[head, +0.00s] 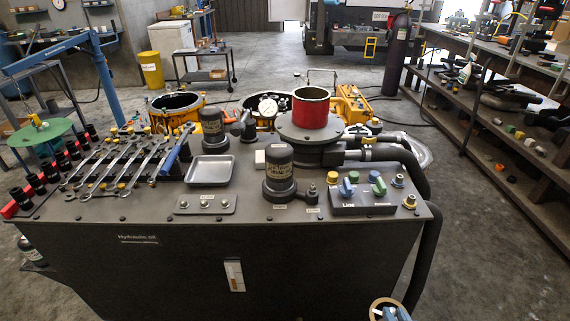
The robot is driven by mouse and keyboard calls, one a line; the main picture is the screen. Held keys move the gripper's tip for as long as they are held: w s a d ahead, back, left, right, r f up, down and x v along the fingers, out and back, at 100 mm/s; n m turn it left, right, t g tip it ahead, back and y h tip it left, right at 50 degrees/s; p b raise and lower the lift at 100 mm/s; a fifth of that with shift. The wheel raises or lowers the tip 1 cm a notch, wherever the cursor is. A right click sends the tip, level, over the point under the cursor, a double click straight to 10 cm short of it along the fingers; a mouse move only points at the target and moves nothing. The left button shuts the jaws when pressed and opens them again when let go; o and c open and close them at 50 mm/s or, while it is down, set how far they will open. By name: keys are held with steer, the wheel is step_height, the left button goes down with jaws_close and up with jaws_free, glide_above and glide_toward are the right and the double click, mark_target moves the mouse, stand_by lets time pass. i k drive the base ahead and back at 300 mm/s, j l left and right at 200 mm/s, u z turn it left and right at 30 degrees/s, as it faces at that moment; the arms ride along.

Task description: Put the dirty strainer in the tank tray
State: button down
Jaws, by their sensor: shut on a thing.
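The tank tray (210,170) is a shallow, empty, silvery tray on the dark tank top, left of the middle. At the bottom edge, a round thing with a tan rim and dark inside, seemingly the dirty strainer (377,306), is partly cut off. My gripper (393,312) shows there as small blue and pale parts against it, shut on it. Both are low in front of the tank, right of and well away from the tray. The fingers are mostly out of frame.
A red open cylinder (310,107) stands on a round flange behind the tray. A black filter (279,174), a valve block (362,195), wrenches (130,165) and a black cap (212,124) surround the tray. Thick hoses (425,240) hang at the right edge.

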mark_target(212, 173)
steer(key=j+z, duration=0.15)
steer(key=j, duration=0.3)
steer(key=j+z, duration=0.2)
steer(key=j, duration=0.25)
steer(key=k+j+z, duration=0.15)
steer(key=j, duration=0.3)
steer(key=j+z, duration=0.15)
steer(key=j, duration=0.3)
steer(key=k+j+z, duration=0.15)
steer(key=j, duration=0.25)
